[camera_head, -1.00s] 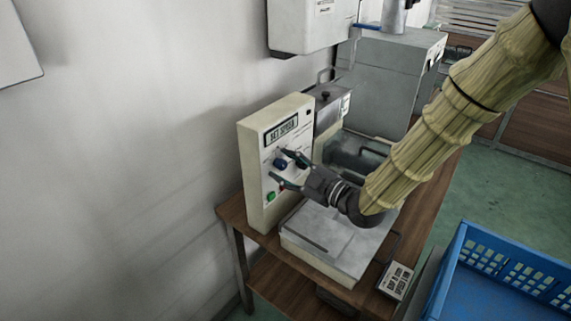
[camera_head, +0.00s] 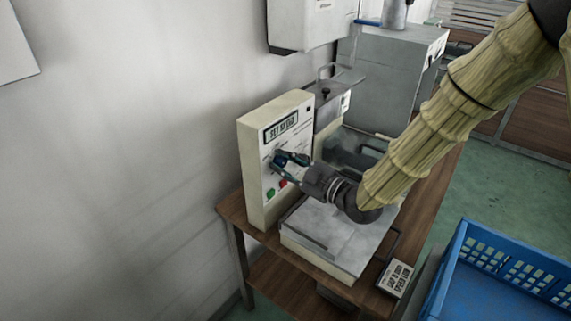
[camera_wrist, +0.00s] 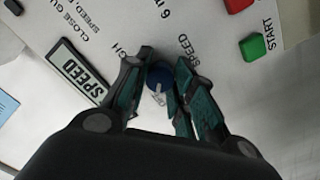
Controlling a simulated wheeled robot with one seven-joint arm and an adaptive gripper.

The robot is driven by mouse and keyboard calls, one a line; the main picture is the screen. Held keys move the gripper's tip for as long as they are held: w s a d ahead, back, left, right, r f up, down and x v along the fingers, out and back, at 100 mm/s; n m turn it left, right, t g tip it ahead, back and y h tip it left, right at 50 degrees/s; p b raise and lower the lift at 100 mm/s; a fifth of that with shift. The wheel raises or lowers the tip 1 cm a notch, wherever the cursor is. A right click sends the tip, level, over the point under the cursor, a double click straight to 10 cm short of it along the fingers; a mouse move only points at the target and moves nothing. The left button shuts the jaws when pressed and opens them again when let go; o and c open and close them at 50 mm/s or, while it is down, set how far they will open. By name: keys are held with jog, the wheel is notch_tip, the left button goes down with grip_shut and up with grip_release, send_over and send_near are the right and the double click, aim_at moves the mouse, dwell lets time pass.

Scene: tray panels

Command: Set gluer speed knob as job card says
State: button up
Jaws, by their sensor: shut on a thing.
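The gluer's cream control box (camera_head: 262,218) stands on the table against the wall, its display (camera_head: 281,128) reading "SET SPEED". The blue speed knob (camera_head: 279,160) is on its front face, below the display. In the wrist view the knob (camera_wrist: 157,80) sits between my fingertips, with a pale mark on its near side. My gripper (camera_head: 285,163) is shut on the knob; its fingers (camera_wrist: 165,70) partly cover the scale around it, so I cannot read the setting.
A green START button (camera_wrist: 252,46) and a red button (camera_wrist: 237,5) are close to the knob on the panel. The gluer's flat grey bed (camera_head: 325,232) lies below my wrist. A blue crate (camera_head: 452,262) stands at the lower right.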

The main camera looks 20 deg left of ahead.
jog(key=m, duration=0.4)
jog(key=shift+m, duration=2.6)
jog(key=o, duration=1.1)
jog(key=shift+c, duration=0.2)
jog(key=v, duration=1.2)
jog(key=shift+r, duration=0.2)
